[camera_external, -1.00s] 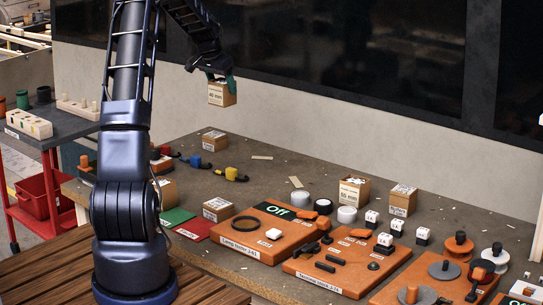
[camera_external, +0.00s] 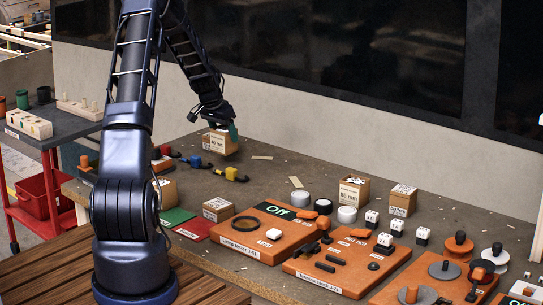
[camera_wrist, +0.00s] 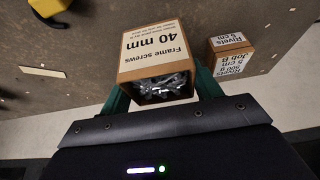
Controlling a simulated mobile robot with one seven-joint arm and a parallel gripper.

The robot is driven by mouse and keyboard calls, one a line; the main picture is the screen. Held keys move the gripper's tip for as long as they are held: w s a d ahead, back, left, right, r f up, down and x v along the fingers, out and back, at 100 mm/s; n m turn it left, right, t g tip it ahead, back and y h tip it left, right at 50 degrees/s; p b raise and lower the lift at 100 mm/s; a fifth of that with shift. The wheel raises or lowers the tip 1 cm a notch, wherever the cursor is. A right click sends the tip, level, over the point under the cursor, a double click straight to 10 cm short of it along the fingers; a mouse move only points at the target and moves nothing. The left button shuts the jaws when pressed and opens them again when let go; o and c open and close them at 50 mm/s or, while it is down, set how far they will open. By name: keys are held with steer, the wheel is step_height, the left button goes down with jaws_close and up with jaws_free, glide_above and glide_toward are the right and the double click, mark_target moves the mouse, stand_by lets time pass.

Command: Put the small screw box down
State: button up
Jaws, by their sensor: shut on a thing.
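The small screw box (camera_wrist: 155,45) is a brown carton with a white label reading "Frame screws 40 mm". In the wrist view its open end shows metal screws. My gripper (camera_wrist: 161,88) is shut on it, with one green finger on each side. In the external view the box (camera_external: 223,145) hangs from my gripper (camera_external: 221,128) low over the back left of the workbench (camera_external: 290,168). I cannot tell whether its base touches the bench top.
A rivets box (camera_wrist: 231,52) stands close to the right of the screw box in the wrist view. Yellow (camera_external: 231,174) and blue (camera_external: 195,162) parts lie nearby. Orange panels (camera_external: 263,232) fill the front. Some bare bench lies right of the held box.

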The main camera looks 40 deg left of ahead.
mark_target(224, 145)
steer(key=shift+f, duration=2.15)
steer(key=shift+f, duration=0.1)
steer(key=o, duration=1.1)
steer(key=shift+o, duration=0.2)
steer(key=v, duration=1.2)
